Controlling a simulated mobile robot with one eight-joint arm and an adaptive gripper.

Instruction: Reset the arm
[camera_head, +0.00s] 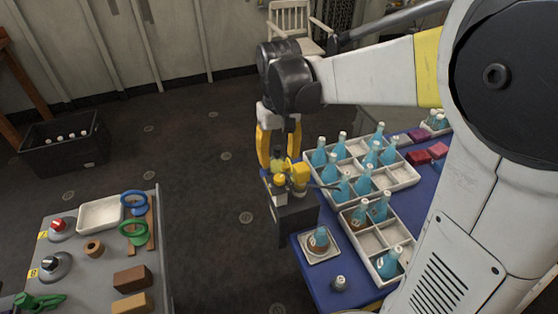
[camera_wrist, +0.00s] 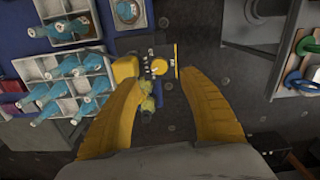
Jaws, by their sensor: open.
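My gripper (camera_head: 279,158) hangs fingers down at the left edge of the blue table, its yellow fingers spread. It also shows in the wrist view (camera_wrist: 160,78), with nothing held between the fingers. A dark grey box (camera_head: 293,217) with yellow fittings on top stands just below the fingers. In the wrist view the yellow fittings (camera_wrist: 124,70) lie close to the left fingertip. I cannot tell whether the fingers touch them. My arm reaches across from the right and hides part of the blue table.
The blue table (camera_head: 314,275) holds white crates (camera_head: 404,182) of blue bottles and a white tray (camera_head: 334,253) with one bottle. A grey table (camera_head: 157,295) with rings and blocks stands left. A black bin (camera_head: 70,160) is farther back. Open floor lies between.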

